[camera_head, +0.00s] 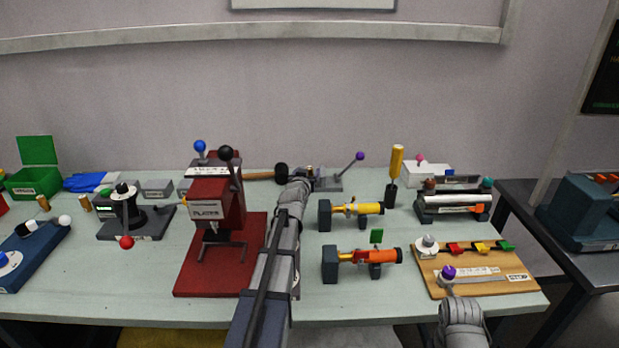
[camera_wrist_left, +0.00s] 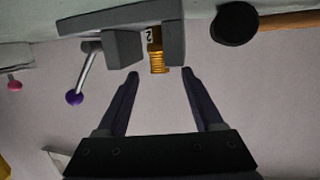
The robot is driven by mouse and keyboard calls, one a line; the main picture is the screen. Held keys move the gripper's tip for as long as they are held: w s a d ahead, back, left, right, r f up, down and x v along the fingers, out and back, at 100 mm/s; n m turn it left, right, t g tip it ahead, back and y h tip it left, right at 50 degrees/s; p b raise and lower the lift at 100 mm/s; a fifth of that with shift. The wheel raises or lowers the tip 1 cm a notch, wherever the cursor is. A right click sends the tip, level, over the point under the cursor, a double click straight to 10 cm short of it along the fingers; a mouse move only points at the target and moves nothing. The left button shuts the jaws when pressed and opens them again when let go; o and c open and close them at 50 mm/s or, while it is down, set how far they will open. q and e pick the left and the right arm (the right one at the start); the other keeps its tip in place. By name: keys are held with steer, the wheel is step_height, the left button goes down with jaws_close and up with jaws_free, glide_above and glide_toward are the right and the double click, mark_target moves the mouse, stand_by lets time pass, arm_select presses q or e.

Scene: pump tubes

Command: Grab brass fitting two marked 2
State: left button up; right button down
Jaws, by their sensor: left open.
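The brass fitting (camera_wrist_left: 157,62) shows in the left wrist view as a ribbed gold cylinder with a "2" mark beside it. It sits between the grey blocks of a small vise (camera_wrist_left: 123,48), which has a purple-knobbed lever. The vise also shows at the back of the table in the head view (camera_head: 327,183), where my arm partly hides it. My left gripper (camera_wrist_left: 160,73) is open, its fingertips on either side of the fitting's free end, with gaps on both sides. In the head view the left gripper (camera_head: 297,183) is close to the vise.
A mallet with a black head (camera_head: 281,173) lies just left of the vise. A red press (camera_head: 217,200) stands left of my arm. Yellow (camera_head: 357,209) and orange (camera_head: 378,256) pump tubes on stands are to its right. A wooden board (camera_head: 480,275) lies front right.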

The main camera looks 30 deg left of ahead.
arm_select(q)
steer(key=shift+x, duration=1)
jaws_close()
